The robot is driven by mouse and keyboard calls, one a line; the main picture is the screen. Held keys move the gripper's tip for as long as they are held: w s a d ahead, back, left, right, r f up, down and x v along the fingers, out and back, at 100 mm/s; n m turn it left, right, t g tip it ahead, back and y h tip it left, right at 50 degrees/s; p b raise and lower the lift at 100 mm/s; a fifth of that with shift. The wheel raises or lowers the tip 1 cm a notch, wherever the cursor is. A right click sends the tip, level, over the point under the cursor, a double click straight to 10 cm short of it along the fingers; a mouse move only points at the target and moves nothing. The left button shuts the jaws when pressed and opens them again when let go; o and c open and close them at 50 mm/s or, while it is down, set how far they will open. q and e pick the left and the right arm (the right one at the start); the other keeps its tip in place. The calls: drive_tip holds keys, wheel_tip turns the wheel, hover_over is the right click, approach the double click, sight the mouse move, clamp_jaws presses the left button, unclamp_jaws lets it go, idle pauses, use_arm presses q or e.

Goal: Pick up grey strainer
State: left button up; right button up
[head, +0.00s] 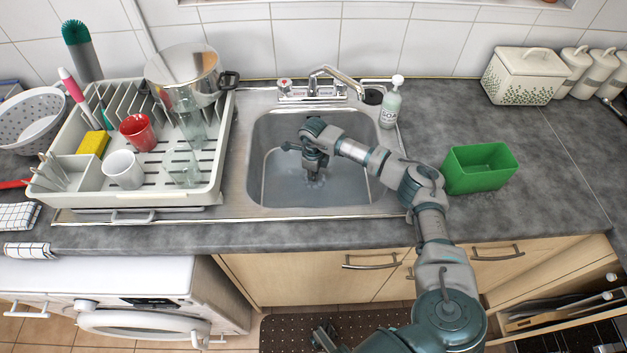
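A grey strainer-like bowl with dark holes (28,118) stands on the worktop at the far left, cut by the picture edge. I see no other strainer; the water and my arm hide part of the sink floor. My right gripper (314,177) is inside the sink, pointing down at the water, far to the right of the bowl. It is small and dark, and I cannot tell whether its fingers are open or hold anything.
The sink (255,190) holds greyish water. A dish rack (150,195) with a pot (183,66), cups and glasses stands between bowl and sink. A soap bottle (391,103) and green container (480,170) stand right. Worktop is clear around the green container.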

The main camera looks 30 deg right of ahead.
use_arm(q)
drive_tip(key=shift+d, duration=0.2)
use_arm(e)
drive_tip(key=shift+d, duration=0.25)
clamp_jaws()
drive_tip(key=shift+d, duration=0.15)
drive_tip(key=shift+d+r, duration=0.1)
wheel_tip(320, 180, up, 5)
drive_tip(key=shift+f+p, duration=0.1)
drive_tip(key=shift+p, duration=0.45)
use_arm(q)
drive_tip(key=s, duration=0.1)
drive_tip(key=s+f+g, duration=0.1)
drive_tip(key=s+a+g, duration=0.1)
drive_tip(key=shift+s+f+p, duration=0.15)
drive_tip(key=shift+f+p, duration=0.15)
drive_tip(key=shift+f, duration=0.1)
use_arm(e)
wheel_tip(320, 180, up, 5)
drive_tip(key=shift+f, duration=0.1)
use_arm(q)
drive_tip(key=shift+d, duration=0.1)
use_arm(e)
drive_tip(key=shift+a, duration=0.2)
